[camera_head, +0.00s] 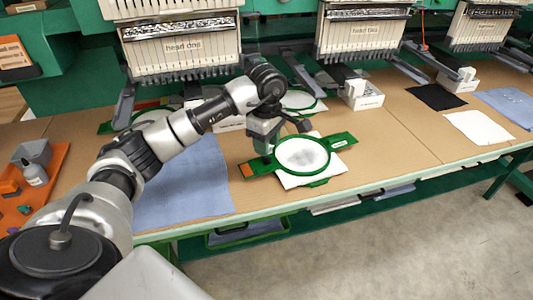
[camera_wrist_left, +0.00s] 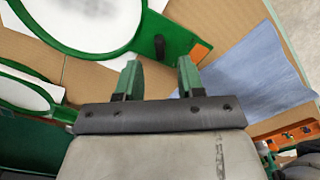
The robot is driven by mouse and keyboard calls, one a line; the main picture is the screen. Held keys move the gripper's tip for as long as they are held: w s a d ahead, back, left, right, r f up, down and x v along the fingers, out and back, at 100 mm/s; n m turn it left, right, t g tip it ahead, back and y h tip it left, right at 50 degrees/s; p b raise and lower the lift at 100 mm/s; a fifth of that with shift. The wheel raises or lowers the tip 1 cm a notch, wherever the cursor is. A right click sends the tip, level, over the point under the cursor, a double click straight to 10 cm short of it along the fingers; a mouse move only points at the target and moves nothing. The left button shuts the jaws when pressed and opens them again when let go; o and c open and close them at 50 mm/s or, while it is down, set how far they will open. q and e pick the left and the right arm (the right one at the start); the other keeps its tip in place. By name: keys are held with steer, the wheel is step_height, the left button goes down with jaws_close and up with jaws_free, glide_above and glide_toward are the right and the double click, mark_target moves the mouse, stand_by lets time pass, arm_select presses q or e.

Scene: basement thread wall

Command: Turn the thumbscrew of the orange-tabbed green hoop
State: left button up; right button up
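The green hoop with an orange tab (camera_head: 247,170) lies on the table edge side, holding white cloth (camera_head: 303,155). Its green ring and the orange tab (camera_wrist_left: 200,50) also show at the top of the left wrist view. A small dark knob, apparently the thumbscrew (camera_wrist_left: 160,46), stands beside the ring near that tab. My left gripper (camera_wrist_left: 159,76) is open, with its two green-looking fingers apart and nothing between them. In the head view the left gripper (camera_head: 264,146) hangs just above the hoop's tab side, and the thumbscrew is hidden there. My right gripper is not in view.
A blue cloth (camera_head: 185,185) lies left of the hoop. Other green hoops (camera_head: 298,100) lie behind, under the embroidery heads (camera_head: 180,45). An orange tray (camera_head: 45,185) with a bottle stands at the left.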

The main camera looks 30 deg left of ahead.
mark_target(267, 160)
arm_select(q)
steer(key=shift+f, duration=2.1)
steer(key=shift+c, duration=0.4)
jaws_close()
